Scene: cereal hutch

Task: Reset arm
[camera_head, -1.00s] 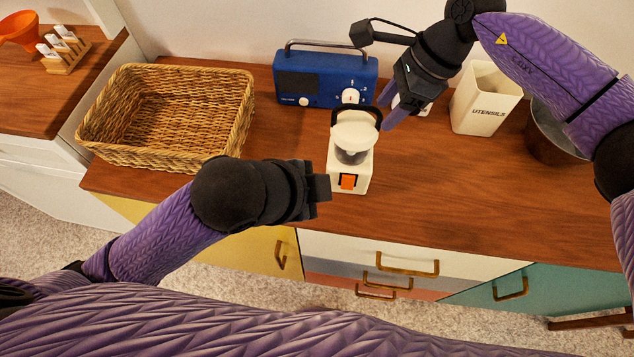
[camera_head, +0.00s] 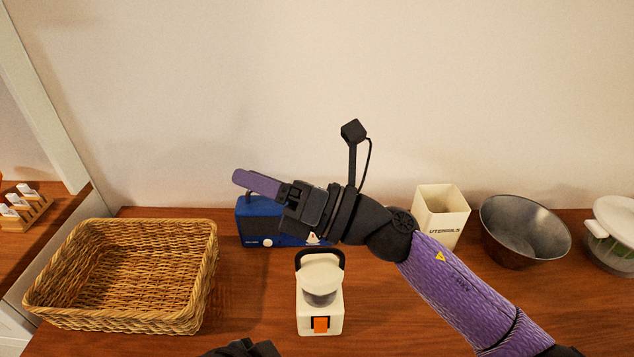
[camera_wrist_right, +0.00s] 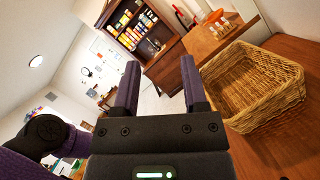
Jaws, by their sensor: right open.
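My right gripper (camera_head: 240,180) reaches in from the right, raised above the counter and pointing left. It overlaps the blue radio in the head view. In the right wrist view its two purple fingers (camera_wrist_right: 160,64) stand apart with nothing between them. My left gripper (camera_head: 243,348) shows only as a dark part at the bottom edge of the head view; its fingers cannot be made out. A white appliance (camera_head: 320,308) with a black handle and an orange switch stands upright on the counter, apart from the right gripper.
A wicker basket (camera_head: 205,275) stands at the left, seemingly empty. The blue radio (camera_head: 258,228) is partly hidden behind my right gripper. A utensils holder (camera_head: 441,215), a metal bowl (camera_head: 524,232) and a white-lidded container (camera_head: 612,240) line the right. Bare wall rises behind.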

